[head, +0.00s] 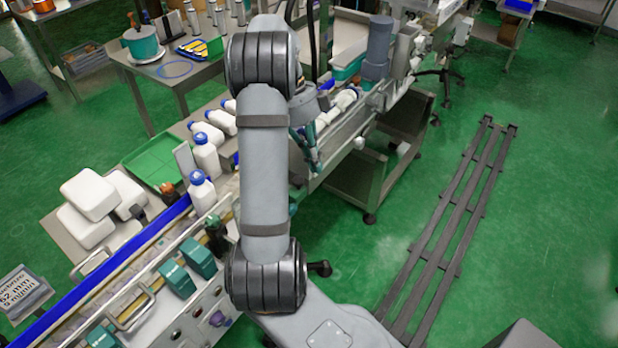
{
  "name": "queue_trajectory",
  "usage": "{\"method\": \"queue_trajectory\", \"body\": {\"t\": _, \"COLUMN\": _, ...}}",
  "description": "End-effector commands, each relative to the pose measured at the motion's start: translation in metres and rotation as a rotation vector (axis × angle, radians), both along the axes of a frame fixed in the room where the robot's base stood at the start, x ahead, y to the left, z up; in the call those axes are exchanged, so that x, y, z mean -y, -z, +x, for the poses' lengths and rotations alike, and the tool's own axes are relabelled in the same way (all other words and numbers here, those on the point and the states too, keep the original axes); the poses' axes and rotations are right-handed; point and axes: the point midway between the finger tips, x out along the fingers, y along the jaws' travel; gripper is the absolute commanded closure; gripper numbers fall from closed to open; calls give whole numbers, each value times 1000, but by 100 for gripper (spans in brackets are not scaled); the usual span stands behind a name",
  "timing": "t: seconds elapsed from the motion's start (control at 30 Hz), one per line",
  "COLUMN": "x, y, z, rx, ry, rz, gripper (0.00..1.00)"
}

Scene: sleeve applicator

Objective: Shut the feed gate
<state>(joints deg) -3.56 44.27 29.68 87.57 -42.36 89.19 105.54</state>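My gripper (308,150) is partly visible just right of my grey arm, over the line near its middle. Its fingers point down, and whether they are apart or together is too small to tell. I cannot single out the feed gate with certainty. An upright grey plate (185,160) stands beside the white bottles, left of my arm and apart from my gripper; I cannot tell if it is the gate. White bottles with blue caps (202,192) stand on the line by the blue rail. My arm hides the middle of the line.
A conveyor with a blue rail (110,262) runs to the lower left. White jugs (90,195) and a green tray (150,158) lie beside it. A grey cylinder (378,50) stands on the line's far part.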

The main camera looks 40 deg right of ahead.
Motion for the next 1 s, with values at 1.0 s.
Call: {"method": "queue_trajectory", "body": {"t": 1.0, "x": -4, "y": 66, "z": 16, "rx": 0, "ry": -3, "rz": 1, "gripper": 100}}
